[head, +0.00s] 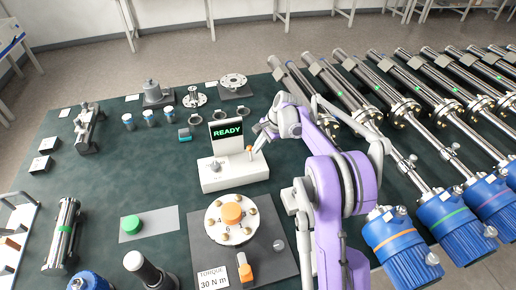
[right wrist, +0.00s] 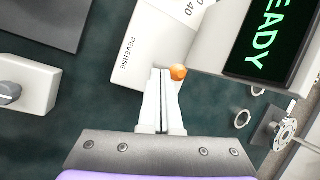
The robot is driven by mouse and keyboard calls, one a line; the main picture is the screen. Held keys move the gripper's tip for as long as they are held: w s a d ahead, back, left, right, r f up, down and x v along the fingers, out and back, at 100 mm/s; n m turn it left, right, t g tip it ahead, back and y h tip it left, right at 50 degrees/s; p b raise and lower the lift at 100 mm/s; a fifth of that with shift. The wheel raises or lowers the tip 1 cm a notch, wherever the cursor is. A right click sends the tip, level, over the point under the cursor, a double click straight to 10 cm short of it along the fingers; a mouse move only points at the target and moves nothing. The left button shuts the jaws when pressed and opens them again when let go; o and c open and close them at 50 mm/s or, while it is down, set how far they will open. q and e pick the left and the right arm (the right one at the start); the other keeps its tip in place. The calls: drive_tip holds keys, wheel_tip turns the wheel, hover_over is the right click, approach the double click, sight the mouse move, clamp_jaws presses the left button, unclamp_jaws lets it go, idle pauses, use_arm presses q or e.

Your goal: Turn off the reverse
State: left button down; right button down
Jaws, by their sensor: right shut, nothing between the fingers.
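A white control box (head: 232,173) stands mid-table below a screen reading READY (head: 227,132). It has a grey knob (head: 215,165) at its left and a small orange-tipped control (head: 250,150) at its right. In the right wrist view the orange tip (right wrist: 178,72) sits beside a white panel with the word REVERSE (right wrist: 125,53). My right gripper (right wrist: 164,72) is shut and empty, its fingertips right beside the orange tip; I cannot tell whether they touch. It also shows in the head view (head: 257,146). My left gripper is not in view.
In front of the box stands a round white plate (head: 214,233) with an orange centre and several bolts. A green button (head: 131,224) is to its left. Long metal tubes with blue caps (head: 398,235) line the right.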

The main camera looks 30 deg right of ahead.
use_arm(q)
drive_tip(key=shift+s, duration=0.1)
use_arm(e)
drive_tip(key=shift+r, duration=0.1)
drive_tip(key=shift+s+r, duration=0.1)
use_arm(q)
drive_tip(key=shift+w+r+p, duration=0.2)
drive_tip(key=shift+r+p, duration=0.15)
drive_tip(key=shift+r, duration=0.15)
use_arm(e)
drive_tip(key=shift+r, duration=0.6)
